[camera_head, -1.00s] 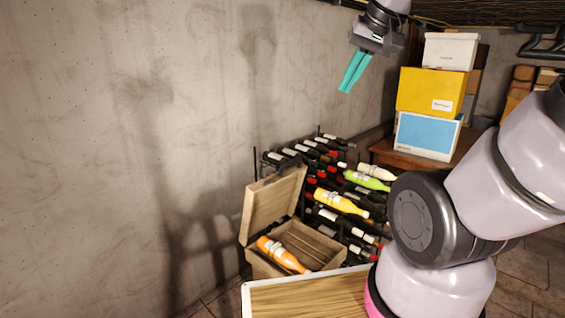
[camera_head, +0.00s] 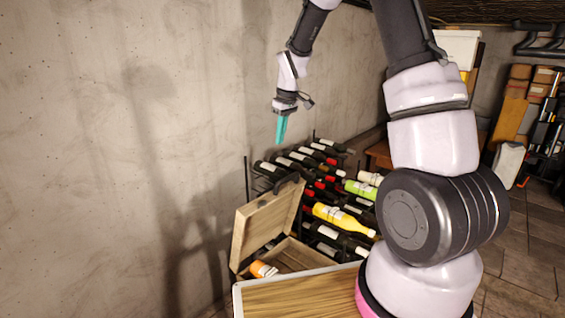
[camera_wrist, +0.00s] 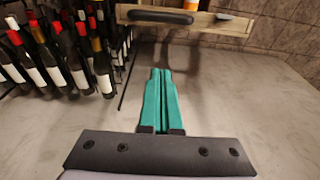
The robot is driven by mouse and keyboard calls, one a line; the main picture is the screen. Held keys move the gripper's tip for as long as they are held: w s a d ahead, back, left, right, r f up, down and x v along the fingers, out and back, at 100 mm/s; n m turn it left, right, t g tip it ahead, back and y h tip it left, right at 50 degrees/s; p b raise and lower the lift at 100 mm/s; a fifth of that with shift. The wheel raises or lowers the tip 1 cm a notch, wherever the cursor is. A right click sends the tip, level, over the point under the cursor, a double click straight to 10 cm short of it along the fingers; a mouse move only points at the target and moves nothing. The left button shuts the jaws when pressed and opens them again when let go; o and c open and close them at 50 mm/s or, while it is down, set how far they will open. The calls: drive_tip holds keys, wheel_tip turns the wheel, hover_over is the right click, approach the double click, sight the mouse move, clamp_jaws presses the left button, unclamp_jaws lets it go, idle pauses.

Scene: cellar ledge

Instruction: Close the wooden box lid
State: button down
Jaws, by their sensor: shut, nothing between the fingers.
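The wooden box (camera_head: 290,258) stands in front of the wine rack, by the wall, with its lid (camera_head: 266,222) raised and leaning back to the left. An orange-labelled bottle (camera_head: 262,269) lies inside. My gripper (camera_head: 281,141) has teal fingers, held together and empty, pointing down above the lid and the rack, apart from both. In the wrist view the fingers (camera_wrist: 161,75) are side by side. The lid's edge with its dark handle (camera_wrist: 160,17) shows beyond the fingertips at the top. The box's lower front is hidden by a wooden surface in the head view.
A rack of wine bottles (camera_head: 330,205) stands right behind the box, and its bottles (camera_wrist: 65,50) fill the left of the wrist view. The concrete wall (camera_head: 120,130) is close on the left. A wooden surface with a white edge (camera_head: 300,298) lies in front.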

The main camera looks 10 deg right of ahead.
hover_over(284, 187)
drive_tip(key=w+a, duration=0.2)
drive_tip(key=w, duration=0.1)
drive_tip(key=s+d+x, duration=0.1)
drive_tip(key=s+x, duration=0.1)
drive_tip(key=x, duration=0.8)
drive_tip(key=shift+s+d+f, duration=0.55)
drive_tip(key=shift+s+d, duration=0.25)
drive_tip(key=shift+s, duration=0.1)
drive_tip(key=shift+s+d+f, duration=0.25)
drive_tip(key=shift+s+f, duration=0.05)
drive_tip(key=shift+s, duration=0.1)
drive_tip(key=shift+d, duration=0.1)
